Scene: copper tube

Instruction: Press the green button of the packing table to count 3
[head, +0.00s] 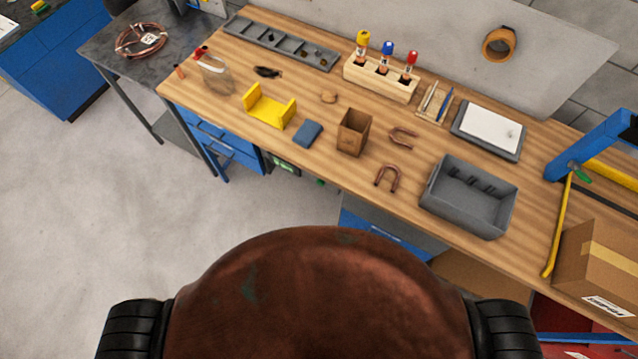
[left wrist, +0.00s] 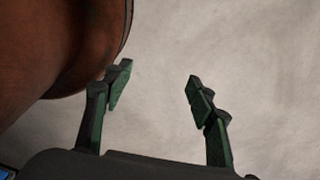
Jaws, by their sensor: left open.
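The wooden packing table (head: 345,172) runs diagonally across the head view. Under its front edge, left of centre, is a small dark panel with a green-lit face (head: 285,166). A small green part (head: 320,182), which looks like the button, sits just right of it under the same edge. Both are too small to read any count. My left gripper (left wrist: 155,92) shows only in the left wrist view. It is open and empty, with plain pale floor behind it and part of my brown body at the left. My right gripper is in neither view.
The table holds a yellow holder (head: 269,108), a small brown box (head: 353,132), copper bends (head: 388,177), a grey bin (head: 468,197) and a tube rack (head: 380,78). A blue drawer unit (head: 222,145) stands below. The floor (head: 80,200) in front is clear.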

